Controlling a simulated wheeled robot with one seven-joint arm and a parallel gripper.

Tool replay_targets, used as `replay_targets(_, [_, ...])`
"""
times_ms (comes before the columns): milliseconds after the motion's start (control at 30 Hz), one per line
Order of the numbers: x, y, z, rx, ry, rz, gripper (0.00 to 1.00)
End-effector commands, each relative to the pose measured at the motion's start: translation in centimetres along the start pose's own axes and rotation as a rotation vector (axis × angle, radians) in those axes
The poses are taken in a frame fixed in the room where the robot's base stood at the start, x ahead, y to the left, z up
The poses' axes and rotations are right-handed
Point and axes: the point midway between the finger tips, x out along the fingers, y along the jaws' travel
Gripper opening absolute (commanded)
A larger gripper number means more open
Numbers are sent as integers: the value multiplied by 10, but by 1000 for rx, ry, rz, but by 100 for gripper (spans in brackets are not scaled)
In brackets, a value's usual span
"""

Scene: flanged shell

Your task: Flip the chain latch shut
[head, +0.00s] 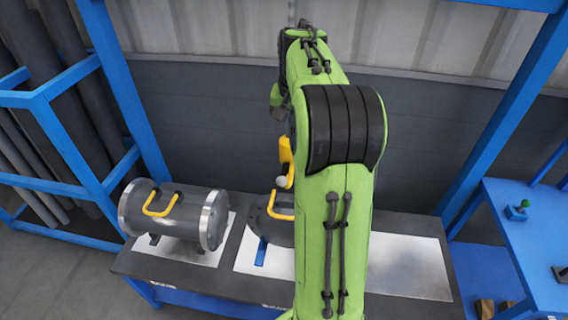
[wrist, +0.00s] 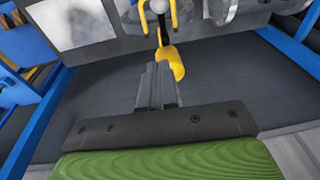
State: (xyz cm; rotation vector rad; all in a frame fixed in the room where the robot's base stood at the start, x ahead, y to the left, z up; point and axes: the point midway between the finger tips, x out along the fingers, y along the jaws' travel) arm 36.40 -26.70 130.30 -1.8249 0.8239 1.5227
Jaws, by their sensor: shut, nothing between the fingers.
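A yellow lever-like part (head: 286,153) stands above the grey flanged shell (head: 257,222), just left of my arm, with a pale round knob (head: 282,182) below it. I take this to be the latch; no chain is discernible. In the wrist view the yellow part (wrist: 174,62) lies just beyond and right of my fingertips, and the knob (wrist: 160,6) is at the top edge. My gripper (wrist: 158,76) is shut and empty, pointing towards the yellow part; I cannot tell whether they touch. In the head view my arm hides the gripper and the shell's right side.
A second grey cylinder with bright flanges and a yellow handle (head: 165,215) stands on the left of the dark bench (head: 150,268). A bare white plate (head: 415,262) lies right of my arm. Blue frame posts (head: 130,105) rise behind, and a blue side table (head: 530,230) stands at right.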

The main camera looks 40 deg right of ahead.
Motion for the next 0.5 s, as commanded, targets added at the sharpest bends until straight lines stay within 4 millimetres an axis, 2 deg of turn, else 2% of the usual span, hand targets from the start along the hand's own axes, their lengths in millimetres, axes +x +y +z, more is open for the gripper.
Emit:
replay_targets(300, [72, 0, 2, -1, -7, 1, 0])
replay_targets(400, [93, 0, 2, -1, -6, 1, 0])
replay_targets(500, [107, -3, 12, -3, -5, 1, 0])
